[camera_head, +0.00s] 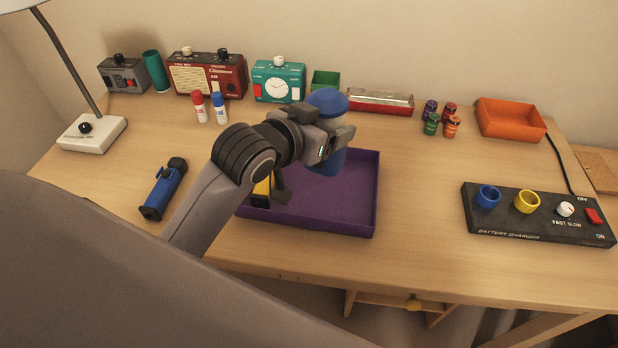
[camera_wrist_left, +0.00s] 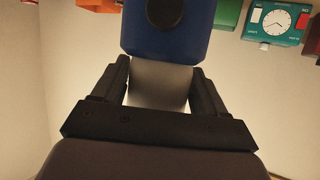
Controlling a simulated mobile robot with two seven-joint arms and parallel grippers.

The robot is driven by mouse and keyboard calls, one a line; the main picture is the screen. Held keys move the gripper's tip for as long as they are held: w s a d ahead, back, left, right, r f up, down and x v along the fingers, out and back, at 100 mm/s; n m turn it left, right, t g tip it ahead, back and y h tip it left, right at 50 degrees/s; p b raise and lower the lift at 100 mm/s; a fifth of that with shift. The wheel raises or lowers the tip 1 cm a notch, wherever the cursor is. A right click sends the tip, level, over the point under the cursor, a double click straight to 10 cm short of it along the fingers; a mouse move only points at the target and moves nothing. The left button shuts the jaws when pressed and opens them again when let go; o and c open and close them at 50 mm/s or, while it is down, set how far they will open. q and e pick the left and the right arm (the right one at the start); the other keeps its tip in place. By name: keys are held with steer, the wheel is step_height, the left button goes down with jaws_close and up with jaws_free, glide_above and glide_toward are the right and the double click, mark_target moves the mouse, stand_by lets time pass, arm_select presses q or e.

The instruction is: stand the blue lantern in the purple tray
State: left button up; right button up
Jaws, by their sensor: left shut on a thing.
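The blue lantern (camera_head: 327,101) is in the grip of my left gripper (camera_head: 328,138). Its blue top shows above the fingers, and more blue shows below them. In the left wrist view its blue part (camera_wrist_left: 168,35) has a dark round knob, and the fingers (camera_wrist_left: 160,90) close on a pale section. The lantern looks roughly upright over the back of the purple tray (camera_head: 362,195). My arm hides part of it, and I cannot tell whether its base touches the tray floor. A yellow and black thing (camera_head: 262,190) is at the tray's left side, partly hidden. My right gripper is out of view.
A blue flashlight (camera_head: 163,188) lies left of the tray. Red and blue glue sticks (camera_head: 209,107), a teal clock (camera_head: 278,80) and a red harmonica-like box (camera_head: 380,101) stand behind. A battery charger (camera_head: 538,214) lies right. The desk between tray and charger is clear.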

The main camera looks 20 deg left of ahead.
arm_select(q)
steer(key=w+d+r+m+h+p, duration=0.1)
steer(key=w+r, duration=0.3)
steer(key=r, duration=0.2)
steer(key=shift+w+d+r+m+h+p, duration=0.2)
steer(key=shift+d+r+m+h+p, duration=0.1)
steer(key=shift+r, duration=0.05)
steer(key=shift+g, duration=0.3)
step_height(320, 180, down, 20)
steer(key=shift+r+b, duration=0.25)
steer(key=shift+b, duration=0.75)
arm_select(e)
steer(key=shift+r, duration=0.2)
arm_select(q)
steer(key=o, duration=1.3)
steer(key=shift+f, duration=0.2)
steer(key=shift+r, duration=0.2)
steer(key=v, duration=1.2)
steer(key=shift+p, duration=0.4)
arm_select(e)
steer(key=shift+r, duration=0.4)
